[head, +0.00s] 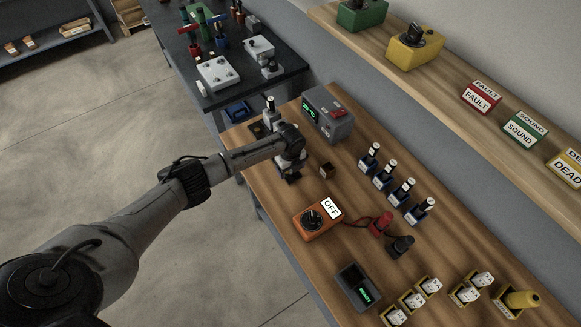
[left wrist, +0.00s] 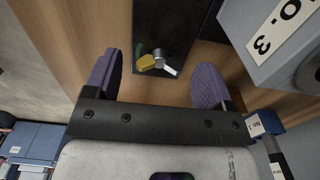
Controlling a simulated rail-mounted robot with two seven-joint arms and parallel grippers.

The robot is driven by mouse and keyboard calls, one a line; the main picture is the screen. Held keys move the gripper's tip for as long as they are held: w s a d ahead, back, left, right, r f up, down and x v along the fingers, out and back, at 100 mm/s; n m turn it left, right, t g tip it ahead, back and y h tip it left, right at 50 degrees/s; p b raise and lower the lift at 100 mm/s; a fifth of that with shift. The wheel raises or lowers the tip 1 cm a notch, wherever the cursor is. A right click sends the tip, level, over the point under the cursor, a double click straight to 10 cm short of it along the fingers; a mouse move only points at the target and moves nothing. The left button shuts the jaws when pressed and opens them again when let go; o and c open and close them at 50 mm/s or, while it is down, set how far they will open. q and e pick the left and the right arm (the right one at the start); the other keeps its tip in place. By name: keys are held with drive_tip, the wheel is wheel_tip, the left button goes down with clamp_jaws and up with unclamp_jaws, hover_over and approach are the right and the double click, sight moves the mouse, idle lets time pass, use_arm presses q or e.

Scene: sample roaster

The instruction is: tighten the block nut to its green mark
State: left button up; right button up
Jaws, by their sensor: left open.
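In the left wrist view a dark upright block (left wrist: 170,22) stands on the wooden bench. A yellow nut part (left wrist: 147,62) and a short silver lever or pointer (left wrist: 168,71) show on it, with a small green mark (left wrist: 140,49) beside the yellow part. My left gripper (left wrist: 157,82) is open, its two purple fingers apart on either side of the nut, not visibly touching it. In the head view my left gripper (head: 289,175) is over the bench's left part and hides most of what is under it. My right gripper is in neither view.
A grey instrument with a green display (head: 328,112) stands close beside the gripper.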

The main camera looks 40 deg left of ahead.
use_arm(q)
wheel_tip(320, 180, up, 14)
idle(0.7)
drive_tip(key=shift+f, duration=0.15)
idle(0.4)
